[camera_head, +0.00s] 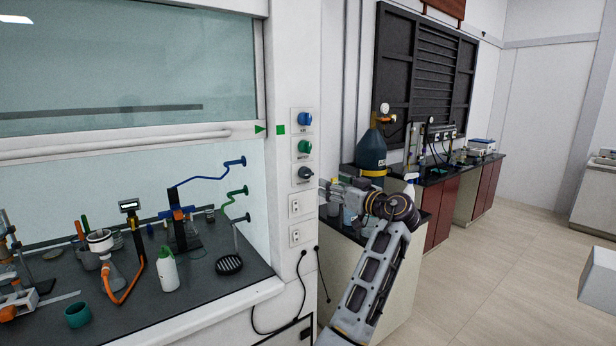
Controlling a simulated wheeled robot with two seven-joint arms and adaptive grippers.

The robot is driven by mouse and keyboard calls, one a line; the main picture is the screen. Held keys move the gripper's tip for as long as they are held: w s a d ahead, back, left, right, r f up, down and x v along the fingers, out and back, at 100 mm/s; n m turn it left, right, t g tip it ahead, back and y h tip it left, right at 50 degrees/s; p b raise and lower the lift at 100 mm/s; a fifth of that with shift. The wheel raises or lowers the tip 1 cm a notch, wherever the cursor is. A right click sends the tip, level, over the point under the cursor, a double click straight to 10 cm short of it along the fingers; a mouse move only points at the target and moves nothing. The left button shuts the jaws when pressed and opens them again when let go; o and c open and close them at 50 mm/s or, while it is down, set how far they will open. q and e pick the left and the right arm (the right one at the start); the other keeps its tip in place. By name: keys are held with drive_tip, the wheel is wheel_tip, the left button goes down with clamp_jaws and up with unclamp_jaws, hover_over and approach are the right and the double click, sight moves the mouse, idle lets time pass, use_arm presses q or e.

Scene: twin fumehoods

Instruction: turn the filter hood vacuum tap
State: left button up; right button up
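The vacuum tap (305,173) is a dark knob with a pale plate on the white post at the right of the filter hood (262,80). It is the lowest of three taps, below the green one (304,147) and the blue one (305,119). My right gripper (323,191) points left toward the post, a little right of and below the vacuum tap. It appears apart from the knob, though the depth gap is hard to judge. Its fingers are small and blend with the things behind, so their opening is unclear. My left gripper is out of view.
Sockets (295,207) sit below the taps. Inside the hood are a funnel flask (112,270) with an orange hose, a white wash bottle (168,270) and a teal cup (77,314). A dark gas cylinder (371,150) stands behind my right arm. Open floor (510,275) lies right.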

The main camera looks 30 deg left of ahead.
sight(310, 176)
use_arm(q)
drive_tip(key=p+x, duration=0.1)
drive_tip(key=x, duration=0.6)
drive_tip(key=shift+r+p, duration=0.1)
drive_tip(key=shift+p, duration=0.3)
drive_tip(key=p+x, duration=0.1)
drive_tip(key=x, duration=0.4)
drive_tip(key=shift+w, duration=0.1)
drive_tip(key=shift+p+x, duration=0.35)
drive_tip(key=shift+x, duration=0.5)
use_arm(e)
drive_tip(key=r, duration=0.1)
drive_tip(key=a+r, duration=0.1)
drive_tip(key=r, duration=0.1)
drive_tip(key=shift+s+r, duration=0.15)
drive_tip(key=shift+r, duration=0.15)
drive_tip(key=shift+a, duration=0.1)
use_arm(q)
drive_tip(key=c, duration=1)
use_arm(e)
drive_tip(key=shift+a, duration=0.35)
